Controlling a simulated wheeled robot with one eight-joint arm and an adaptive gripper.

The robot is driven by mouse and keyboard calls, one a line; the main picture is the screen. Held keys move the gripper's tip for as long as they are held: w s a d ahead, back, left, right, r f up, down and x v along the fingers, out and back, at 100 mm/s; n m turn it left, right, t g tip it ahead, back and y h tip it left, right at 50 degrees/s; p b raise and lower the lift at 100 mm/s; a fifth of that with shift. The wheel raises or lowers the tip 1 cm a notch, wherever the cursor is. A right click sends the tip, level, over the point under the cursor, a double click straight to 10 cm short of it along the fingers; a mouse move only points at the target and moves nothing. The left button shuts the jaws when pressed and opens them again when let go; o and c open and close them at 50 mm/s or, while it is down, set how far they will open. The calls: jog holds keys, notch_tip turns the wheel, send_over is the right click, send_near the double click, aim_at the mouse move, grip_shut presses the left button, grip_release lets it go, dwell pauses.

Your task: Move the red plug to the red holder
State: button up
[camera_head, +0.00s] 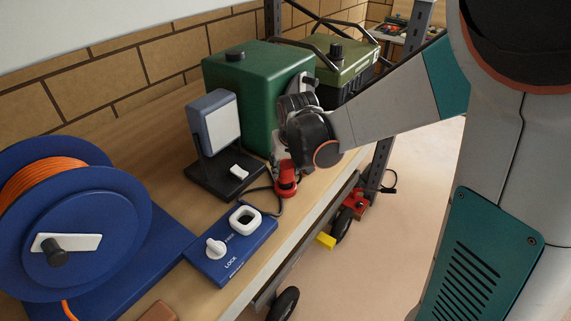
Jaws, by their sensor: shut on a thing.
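The red plug (288,187) is at the bench's right side, beside the dark stand. A dark cable curves from it over the bench top. My gripper (283,166) comes down over the plug from above and is shut on it; the fingertips are small and partly hidden by my wrist. I cannot tell whether the plug touches the bench. A red part (356,202) sits low along the bench's right side, below the top, next to a black part; it may be the red holder, but its shape is too small to be sure.
A blue reel (120,243) with orange cord, a blue panel (250,251) with a white ring and knob, a lamp-like stand (208,183), a green box (238,72) and an olive case (345,62) crowd the bench. A yellow part (326,241) juts below its edge. The floor at right is clear.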

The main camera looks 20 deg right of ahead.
jog(key=shift+f+b, duration=0.65)
jog(key=shift+f, duration=0.25)
jog(key=o, duration=1.1)
jog(key=v, duration=1.2)
jog(key=s+t, duration=0.1)
jog(key=s, duration=1.1)
jog(key=s+f+t, duration=0.1)
jog(key=s, duration=0.5)
jog(key=shift+s+d+n+t+b, duration=0.1)
jog(key=shift+s+n+t+b, duration=0.05)
jog(key=shift+n+t+b, duration=0.2)
